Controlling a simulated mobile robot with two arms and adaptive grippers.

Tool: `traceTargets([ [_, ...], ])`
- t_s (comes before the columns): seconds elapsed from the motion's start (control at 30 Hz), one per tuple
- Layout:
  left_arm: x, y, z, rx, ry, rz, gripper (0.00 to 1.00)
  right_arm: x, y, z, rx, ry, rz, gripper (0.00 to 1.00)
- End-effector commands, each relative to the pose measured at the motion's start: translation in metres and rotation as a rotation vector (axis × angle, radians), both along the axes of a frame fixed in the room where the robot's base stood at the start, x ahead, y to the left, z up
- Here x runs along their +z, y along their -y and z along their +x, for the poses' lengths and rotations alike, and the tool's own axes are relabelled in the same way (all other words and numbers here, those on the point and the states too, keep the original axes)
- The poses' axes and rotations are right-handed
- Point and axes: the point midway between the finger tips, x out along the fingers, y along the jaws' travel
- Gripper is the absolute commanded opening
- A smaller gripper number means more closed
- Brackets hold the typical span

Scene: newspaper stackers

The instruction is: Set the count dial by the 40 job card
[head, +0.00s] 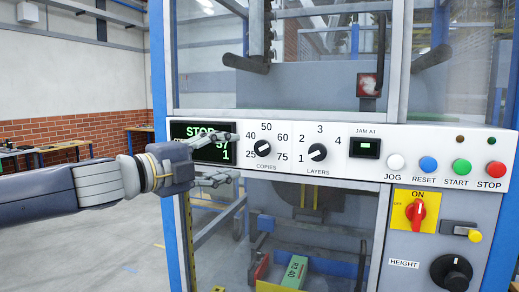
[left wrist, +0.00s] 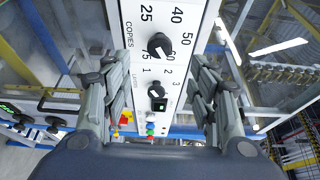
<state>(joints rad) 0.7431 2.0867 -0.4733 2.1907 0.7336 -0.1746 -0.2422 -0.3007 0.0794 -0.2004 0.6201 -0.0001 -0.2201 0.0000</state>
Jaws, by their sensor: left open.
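The COPIES dial (head: 263,148) is a black knob on the white panel, ringed by 25, 40, 50, 60 and 75. Its pointer is too small to read surely. In the left wrist view the dial (left wrist: 160,45) shows ahead, between and beyond my fingers. My left gripper (head: 232,157) is open and empty, just left of the dial, its fingers over the display's edge. My right gripper is not in view.
The LAYERS dial (head: 317,152) sits right of COPIES. The display (head: 188,131) reads STOP, partly hidden by my gripper. JOG, RESET, START and STOP (head: 495,169) buttons and a red ON switch (head: 416,212) are further right. Open floor lies left of the machine.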

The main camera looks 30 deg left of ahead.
Motion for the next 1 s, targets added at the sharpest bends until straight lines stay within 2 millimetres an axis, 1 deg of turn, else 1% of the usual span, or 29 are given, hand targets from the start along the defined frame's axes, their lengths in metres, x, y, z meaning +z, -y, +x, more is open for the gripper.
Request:
traceTargets([
  [0.23, 0.001, 0.004, 0.026, -0.002, -0.002, -0.008, 0.54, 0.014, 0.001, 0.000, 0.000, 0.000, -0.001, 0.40],
  [0.47, 0.002, 0.008, 0.052, 0.000, -0.003, -0.008, 0.54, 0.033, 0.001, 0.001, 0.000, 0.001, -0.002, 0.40],
  [0.53, 0.005, 0.008, 0.057, -0.001, 0.000, -0.007, 0.54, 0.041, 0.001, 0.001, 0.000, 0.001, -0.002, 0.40],
  [0.83, 0.005, 0.012, 0.078, -0.001, -0.001, -0.008, 0.54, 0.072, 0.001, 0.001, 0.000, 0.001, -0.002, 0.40],
  [1.0, 0.005, 0.011, 0.090, 0.004, 0.003, -0.009, 0.54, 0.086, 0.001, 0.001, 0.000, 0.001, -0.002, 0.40],
])
